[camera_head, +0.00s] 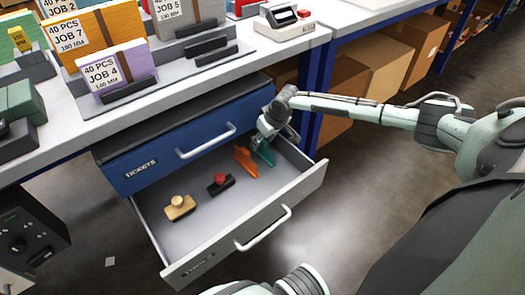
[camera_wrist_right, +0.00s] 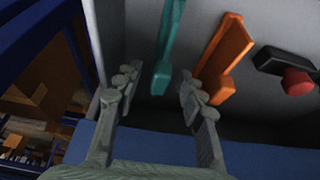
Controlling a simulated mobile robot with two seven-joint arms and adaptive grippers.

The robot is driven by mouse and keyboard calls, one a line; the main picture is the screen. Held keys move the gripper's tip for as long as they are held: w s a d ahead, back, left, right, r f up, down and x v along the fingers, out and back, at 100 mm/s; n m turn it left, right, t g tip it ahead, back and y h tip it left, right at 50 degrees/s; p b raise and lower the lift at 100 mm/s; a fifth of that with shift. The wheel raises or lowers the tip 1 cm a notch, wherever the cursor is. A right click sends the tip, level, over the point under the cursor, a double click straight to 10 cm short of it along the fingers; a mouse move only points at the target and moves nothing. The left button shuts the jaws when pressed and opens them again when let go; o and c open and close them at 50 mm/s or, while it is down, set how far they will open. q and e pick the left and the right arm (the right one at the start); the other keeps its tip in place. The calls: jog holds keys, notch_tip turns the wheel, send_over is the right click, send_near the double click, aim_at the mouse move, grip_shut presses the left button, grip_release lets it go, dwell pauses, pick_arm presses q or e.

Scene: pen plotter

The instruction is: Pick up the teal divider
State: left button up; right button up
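The teal divider (camera_head: 266,155) stands in the open drawer (camera_head: 215,205), near its back right corner. In the right wrist view the teal divider (camera_wrist_right: 169,48) is a thin upright plate with a foot at its lower end. My right gripper (camera_head: 268,143) is over that corner of the drawer, close to the divider. Its two fingers (camera_wrist_right: 155,92) are spread apart in the wrist view. The divider's near end shows in line with the gap between them, nearer the right finger. I cannot tell whether they touch. The gripper partly hides the divider in the head view. My left gripper is out of view.
An orange divider (camera_head: 245,161) stands just left of the teal one. A black block with a red knob (camera_head: 220,183) and a tan block with a knob (camera_head: 179,207) lie further left. The blue tickets drawer (camera_head: 180,150) is above; the worktop holds job card holders.

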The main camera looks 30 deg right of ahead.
grip_shut()
jog(key=shift+r, duration=0.2)
